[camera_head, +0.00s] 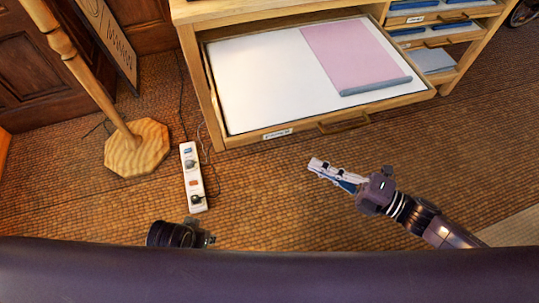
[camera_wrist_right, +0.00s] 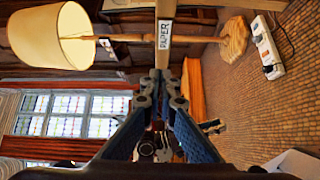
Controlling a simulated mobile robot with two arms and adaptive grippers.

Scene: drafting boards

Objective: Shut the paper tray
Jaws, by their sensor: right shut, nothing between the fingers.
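The paper tray (camera_head: 280,133) is a shallow wooden drawer pulled out of a wooden cabinet. A large white sheet and a pink sheet with a grey bar along its edge lie in it. Its front has a small label and a wooden handle (camera_head: 343,122). In the right wrist view the tray's front edge (camera_wrist_right: 165,62) with its PAPER label stands just beyond my fingertips. My right gripper (camera_head: 314,164) is shut and empty, apart from the tray front in the head view. It also shows in the right wrist view (camera_wrist_right: 163,86). Part of my left arm end (camera_head: 180,235) shows; its fingers are unclear.
The cabinet (camera_head: 215,12) has open shelves of blue items on the right. A white power strip (camera_head: 193,178) with cords lies on the woven floor. A wooden lamp base (camera_head: 138,148) stands left of it. The floor before the tray is clear apart from my arm.

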